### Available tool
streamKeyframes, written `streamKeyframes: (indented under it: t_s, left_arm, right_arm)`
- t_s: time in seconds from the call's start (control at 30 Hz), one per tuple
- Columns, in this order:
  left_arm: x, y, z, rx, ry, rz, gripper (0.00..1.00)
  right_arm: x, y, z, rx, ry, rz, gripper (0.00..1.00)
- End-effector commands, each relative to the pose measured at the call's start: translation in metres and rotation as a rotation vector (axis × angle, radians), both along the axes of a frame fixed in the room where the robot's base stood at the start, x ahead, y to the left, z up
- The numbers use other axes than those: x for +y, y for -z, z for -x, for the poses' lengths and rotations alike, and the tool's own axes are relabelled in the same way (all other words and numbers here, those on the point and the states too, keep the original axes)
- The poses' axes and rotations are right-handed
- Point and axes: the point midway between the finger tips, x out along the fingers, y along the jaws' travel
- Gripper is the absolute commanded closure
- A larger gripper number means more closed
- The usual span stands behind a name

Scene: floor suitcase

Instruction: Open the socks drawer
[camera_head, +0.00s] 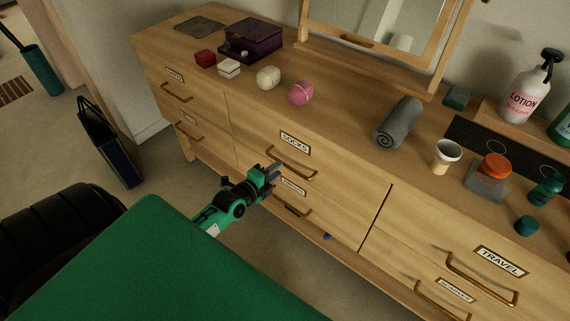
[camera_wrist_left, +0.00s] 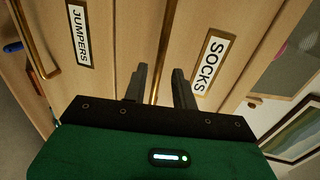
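The socks drawer (camera_head: 255,124) is in the upper row of the wooden dresser, with a white SOCKS label (camera_head: 294,143). Its front looks flush and shut. Its brass bar handle (camera_head: 298,165) hangs below the label. My left gripper (camera_head: 277,171) is at the left part of this handle. In the left wrist view the two dark fingers of the left gripper (camera_wrist_left: 160,82) are apart, with the brass handle (camera_wrist_left: 164,45) running between them. I cannot tell whether either finger touches it. The SOCKS label (camera_wrist_left: 209,64) is right of the fingers. My right gripper is out of view.
The jumpers drawer, with its label (camera_wrist_left: 79,35) and handle (camera_wrist_left: 33,42), is directly below. A dark bag (camera_head: 110,145) stands on the floor at left.

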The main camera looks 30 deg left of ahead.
Motion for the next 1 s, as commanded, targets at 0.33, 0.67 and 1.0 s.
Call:
streamKeyframes:
  t_s: [0.33,0.67,1.0]
  left_arm:
    - [-0.003,0.009,-0.043,0.0,-0.001,0.001,0.72]
    - [-0.004,0.011,-0.051,0.001,0.0,0.001,0.72]
    - [-0.004,0.011,-0.051,0.0,0.0,0.001,1.0]
  right_arm:
    - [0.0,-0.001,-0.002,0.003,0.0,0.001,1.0]
    - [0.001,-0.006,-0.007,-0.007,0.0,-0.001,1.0]
    - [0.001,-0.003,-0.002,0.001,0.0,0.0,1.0]
